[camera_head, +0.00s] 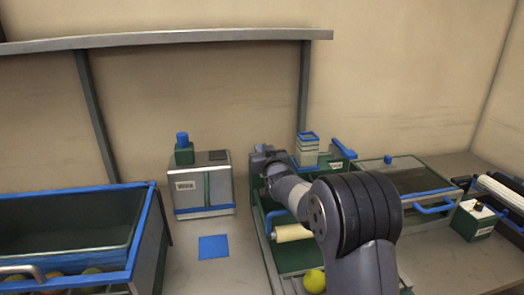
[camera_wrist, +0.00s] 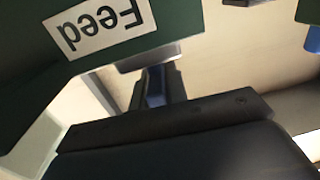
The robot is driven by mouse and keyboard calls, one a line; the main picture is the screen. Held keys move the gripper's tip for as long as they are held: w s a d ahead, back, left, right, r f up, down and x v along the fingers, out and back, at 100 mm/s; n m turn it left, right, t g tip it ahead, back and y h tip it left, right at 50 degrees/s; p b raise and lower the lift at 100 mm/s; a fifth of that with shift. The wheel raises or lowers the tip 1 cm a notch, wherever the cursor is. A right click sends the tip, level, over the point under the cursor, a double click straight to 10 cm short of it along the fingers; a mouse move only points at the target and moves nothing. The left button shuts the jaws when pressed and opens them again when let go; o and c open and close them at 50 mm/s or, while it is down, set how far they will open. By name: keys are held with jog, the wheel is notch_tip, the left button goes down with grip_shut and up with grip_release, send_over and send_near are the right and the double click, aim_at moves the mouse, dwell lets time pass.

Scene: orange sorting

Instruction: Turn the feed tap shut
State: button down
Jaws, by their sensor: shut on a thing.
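The wrist view shows a green housing with a white "Feed" label (camera_wrist: 100,22), upside down and very close. Below it, my gripper (camera_wrist: 155,88) is shut on a narrow blue part, the feed tap's handle (camera_wrist: 155,85), of which only a small strip shows between the dark fingers. The dark gripper body fills the bottom of that view. In the head view my arm reaches to the back of the green line, and my gripper (camera_head: 268,160) is at a grey and green block there. The tap's angle cannot be told.
A yellow fruit (camera_head: 314,281) lies on the green line near a pale roller (camera_head: 292,232). A grey box (camera_head: 203,185) and a blue mat (camera_head: 213,247) are left of it. A blue-rimmed crate (camera_head: 148,225) holds fruit at far left. A lidded bin (camera_head: 400,178) stands right.

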jog(key=shift+f+h+b, duration=0.1)
jog(key=shift+h+b, duration=0.2)
jog(key=shift+b, duration=0.7)
jog(key=shift+m+h+b, duration=0.5)
jog(key=shift+b, duration=0.65)
jog(key=c, duration=1.4)
grip_release()
jog(key=s+d+b, duration=0.1)
jog(key=s, duration=0.6)
jog(key=shift+s+d, duration=0.2)
